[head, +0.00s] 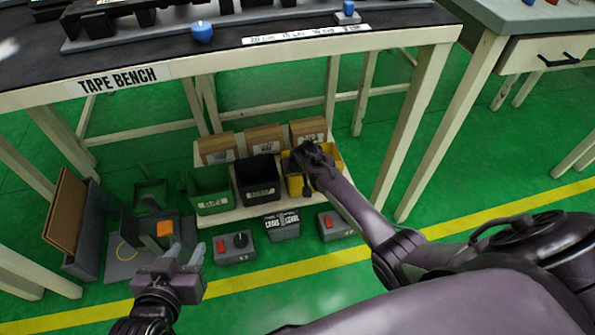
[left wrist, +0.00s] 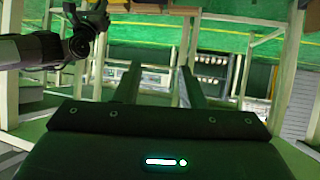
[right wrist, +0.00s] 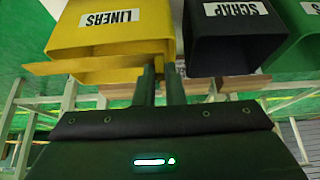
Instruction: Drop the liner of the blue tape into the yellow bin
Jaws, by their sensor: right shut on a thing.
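The yellow bin (head: 336,158), labelled LINERS in the right wrist view (right wrist: 110,22), stands at the right end of the low shelf under the tape bench. My right gripper (head: 308,160) is over this bin and hides part of it. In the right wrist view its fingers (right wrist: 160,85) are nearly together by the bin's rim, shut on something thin. The liner itself is too small or hidden to make out clearly. My left gripper (head: 186,250) is empty, low at the left; its fingers stand apart in the left wrist view (left wrist: 156,85). I cannot identify the blue tape for certain.
The black SCRAP bin (head: 258,180) and a green bin (head: 208,192) stand left of the yellow bin. Cardboard boxes (head: 264,139) stand behind. Small grey switch boxes (head: 236,248) sit in front. The tape bench (head: 250,50) overhangs the bins. Green floor is clear at the right.

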